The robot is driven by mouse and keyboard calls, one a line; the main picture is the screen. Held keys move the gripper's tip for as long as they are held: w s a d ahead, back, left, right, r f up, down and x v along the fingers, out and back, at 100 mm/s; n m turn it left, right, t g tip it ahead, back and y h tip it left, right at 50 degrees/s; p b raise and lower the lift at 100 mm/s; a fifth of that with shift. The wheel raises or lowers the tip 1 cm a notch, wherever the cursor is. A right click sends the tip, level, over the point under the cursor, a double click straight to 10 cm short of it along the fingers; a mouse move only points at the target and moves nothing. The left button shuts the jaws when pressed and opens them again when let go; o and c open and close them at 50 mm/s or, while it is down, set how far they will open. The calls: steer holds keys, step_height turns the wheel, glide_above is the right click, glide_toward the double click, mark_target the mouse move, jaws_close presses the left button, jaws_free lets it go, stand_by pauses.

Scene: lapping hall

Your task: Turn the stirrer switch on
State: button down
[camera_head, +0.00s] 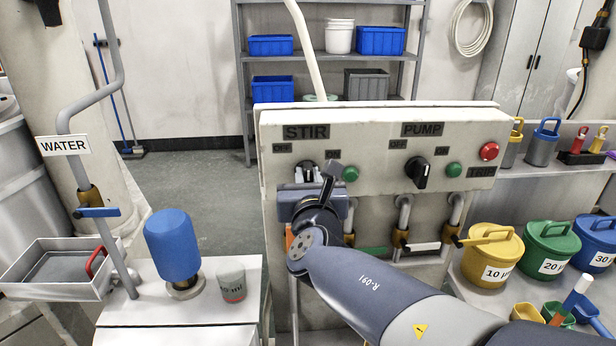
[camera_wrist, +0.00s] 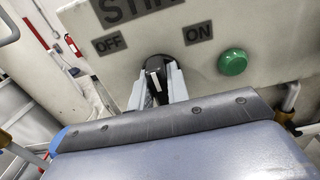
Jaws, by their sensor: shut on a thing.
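The STIR switch (camera_wrist: 155,68) is a black knob with a white line on the pale panel (camera_head: 385,140), below the OFF label (camera_wrist: 108,43) and the ON label (camera_wrist: 199,33). My gripper (camera_wrist: 157,90) is shut on this knob, one grey finger on each side. The white line looks close to upright in the wrist view; its exact setting is unclear. In the head view my gripper (camera_head: 305,174) is at the panel under the STIR label (camera_head: 306,132), and my wrist hides part of that area. A green button (camera_wrist: 232,62) sits right of the switch.
The PUMP knob (camera_head: 417,173), another green button (camera_head: 454,169) and a red button (camera_head: 489,151) are further right on the panel. Pipes with valves (camera_head: 401,238) run below it. A blue-topped bottle (camera_head: 173,245) and a cup (camera_head: 231,282) stand on the left bench.

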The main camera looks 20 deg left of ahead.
steer(key=shift+f+m+b, duration=0.15)
steer(key=shift+m+b, duration=0.15)
steer(key=shift+b, duration=0.35)
steer(key=shift+f+m+b, duration=0.1)
steer(key=shift+m+b, duration=0.5)
steer(key=shift+b, duration=0.35)
steer(key=m+b, duration=0.2)
steer(key=b, duration=0.1)
steer(key=shift+d+m, duration=0.1)
steer(key=shift+m, duration=0.2)
steer(key=m+b, duration=0.4)
steer(key=b, duration=0.1)
steer(key=shift+w, duration=0.1)
steer(key=shift+d+m+b, duration=0.1)
steer(key=shift+m+b, duration=1.15)
steer(key=shift+m, duration=0.45)
steer(key=c, duration=1.4)
jaws_free()
steer(key=shift+o, duration=0.2)
